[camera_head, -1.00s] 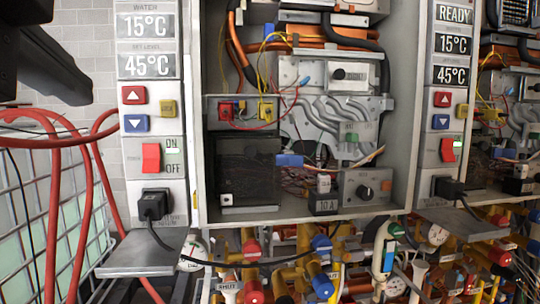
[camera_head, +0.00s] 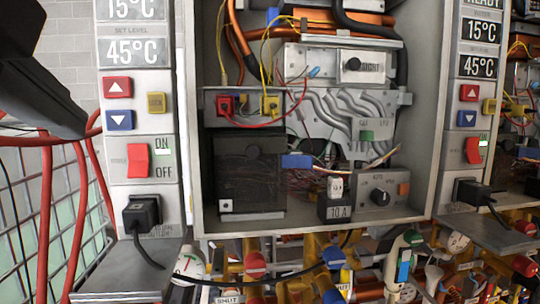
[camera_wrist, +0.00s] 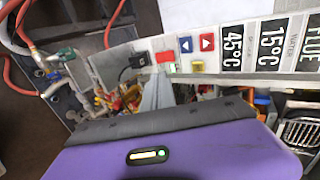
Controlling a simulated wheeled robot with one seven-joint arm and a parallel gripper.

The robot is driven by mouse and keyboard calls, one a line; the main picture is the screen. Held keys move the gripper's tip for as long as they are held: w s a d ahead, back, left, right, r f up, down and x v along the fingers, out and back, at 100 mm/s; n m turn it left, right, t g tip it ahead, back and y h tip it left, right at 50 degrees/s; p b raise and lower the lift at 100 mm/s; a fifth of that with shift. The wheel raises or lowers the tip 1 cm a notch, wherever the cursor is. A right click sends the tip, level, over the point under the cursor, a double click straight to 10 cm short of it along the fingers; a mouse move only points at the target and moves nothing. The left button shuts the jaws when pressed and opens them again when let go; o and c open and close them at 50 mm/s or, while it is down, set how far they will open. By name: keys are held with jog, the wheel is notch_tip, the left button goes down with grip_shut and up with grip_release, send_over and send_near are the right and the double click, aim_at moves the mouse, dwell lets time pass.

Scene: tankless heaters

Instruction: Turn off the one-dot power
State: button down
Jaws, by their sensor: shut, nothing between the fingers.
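A red power switch (camera_head: 138,161) with ON and OFF labels sits on the left heater's panel, below the up and down buttons. A similar red switch (camera_head: 473,150) is on the right heater's panel. Both show a pale green patch near ON. No dot marks are readable, so I cannot tell which heater has one dot. A red switch (camera_wrist: 165,57) also shows in the wrist view, beside a black plug. My gripper (camera_wrist: 158,83) looks shut and empty, its grey fingers pointing toward that switch, apparently apart from it. The contact point is not clear.
The black plug (camera_head: 142,212) and a metal shelf (camera_head: 125,272) are below the left switch. Red hoses (camera_head: 45,200) and a wire cage stand at left. The open heater box (camera_head: 310,220) is at centre, with crowded pipes and valves beneath. My dark arm part fills the upper left.

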aim_at(136, 169)
jog(key=p+x, duration=0.2)
jog(key=x, duration=1.2)
jog(key=shift+f, duration=0.1)
jog(key=f+t+b, duration=0.1)
jog(key=b, duration=0.1)
jog(key=shift+w+f+b, duration=0.15)
jog(key=shift+w+b, duration=0.2)
jog(key=shift+b, duration=0.05)
jog(key=shift+r+t+y, duration=0.3)
jog(key=shift+t, duration=0.1)
jog(key=shift+r, duration=0.1)
